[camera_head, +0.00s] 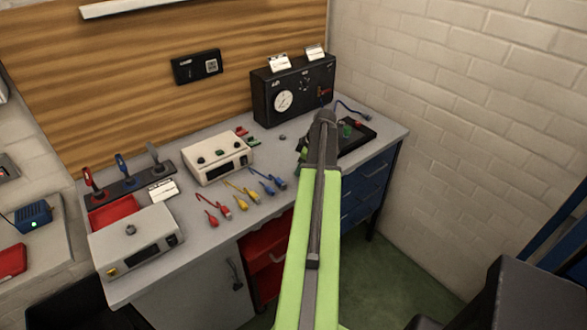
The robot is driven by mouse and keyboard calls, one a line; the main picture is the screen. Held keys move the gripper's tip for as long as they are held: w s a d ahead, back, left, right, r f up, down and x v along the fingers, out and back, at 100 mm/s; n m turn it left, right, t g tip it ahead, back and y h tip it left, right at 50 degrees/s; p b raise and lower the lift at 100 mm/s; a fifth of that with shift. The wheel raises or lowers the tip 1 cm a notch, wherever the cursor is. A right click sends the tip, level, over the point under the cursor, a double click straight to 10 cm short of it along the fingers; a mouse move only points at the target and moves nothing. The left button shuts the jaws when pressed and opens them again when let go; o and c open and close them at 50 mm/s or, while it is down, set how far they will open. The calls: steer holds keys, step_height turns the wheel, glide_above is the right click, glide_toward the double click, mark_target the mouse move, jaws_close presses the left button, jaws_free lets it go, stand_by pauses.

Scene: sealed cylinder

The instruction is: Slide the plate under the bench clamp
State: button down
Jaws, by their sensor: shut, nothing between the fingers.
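My lime-green arm rises from the bottom of the head view to a dark joint near the right end of the grey bench (225,210). My gripper cannot be made out; the arm hides what lies behind it. A flat black tray or plate (358,141) lies at the bench's right end, partly behind my arm, with small green and red parts on it. I cannot tell whether it is the task's plate. No bench clamp is clearly identifiable. A black strip (128,185) at the left carries red, blue and grey upright handles.
A black gauge box (293,91) stands at the back. A white meter box (217,158) and a larger white box (137,240) stand left of my arm. Red, yellow and blue plugs (240,196) lie near the front edge. A brick wall (470,120) closes the right side.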

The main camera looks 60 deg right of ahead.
steer(key=shift+s, duration=0.15)
steer(key=shift+s+d, duration=0.25)
steer(key=shift+s, duration=0.6)
